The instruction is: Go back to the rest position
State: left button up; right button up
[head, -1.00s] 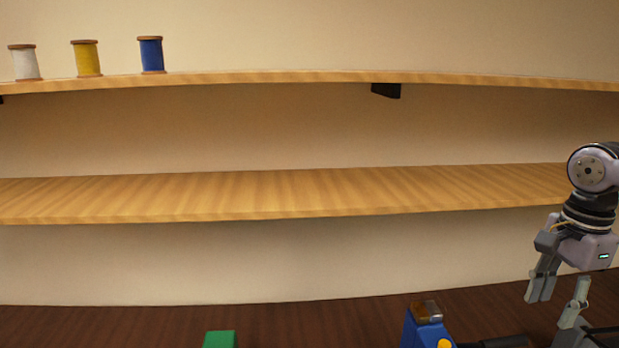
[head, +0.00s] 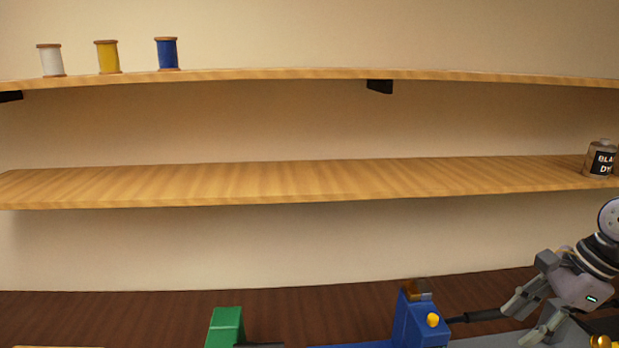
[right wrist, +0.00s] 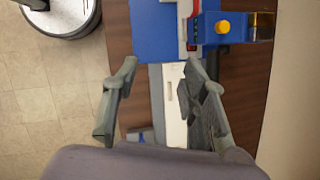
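My right gripper (head: 535,318) is at the lower right of the head view, its fingers apart. In the right wrist view the right gripper (right wrist: 158,100) is open, with nothing between its fingertips. It hangs over the bench, just short of a blue machine (right wrist: 160,35). The blue machine also shows at the bottom of the head view (head: 408,325), with a yellow knob and an amber part on top. My left gripper is not in the head view.
A wooden bench (head: 150,318) runs along the wall. Above it are a lower shelf (head: 280,183) holding a black dye can (head: 600,160) at its right end, and an upper shelf (head: 280,75) with white (head: 51,61), yellow (head: 107,57) and blue (head: 167,54) spools. A green block-like thing (head: 225,325) stands on the bench.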

notch_tip(320, 180, down, 6)
jog(key=w+a+m+t+y, duration=0.2)
jog(key=m+t+y, duration=0.2)
jog(key=m+t, duration=0.85)
jog(key=s+d+f+m+h, duration=0.25)
jog(key=f+m+h, duration=0.3)
jog(key=m, duration=0.65)
jog(key=s+d+f+m+h, duration=0.1)
jog(key=s+f+m+h, duration=0.4)
jog(key=m, duration=0.7)
jog(key=s+a+f+m+g, duration=0.6)
jog(key=s+f+m, duration=0.2)
jog(key=f, duration=0.1)
jog(key=s+a+f+m+g+y, duration=0.25)
jog(key=s+a+m+g, duration=0.3)
jog(key=s+a, duration=0.55)
notch_tip(320, 180, down, 32)
jog(key=b, duration=0.6)
pick_arm(q)
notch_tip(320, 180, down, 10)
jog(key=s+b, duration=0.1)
jog(key=b, duration=0.3)
pick_arm(e)
jog(key=s+d+f+g, duration=0.2)
jog(key=s+f, duration=1.5)
jog(key=f, duration=0.3)
jog(key=shift+d, duration=0.2)
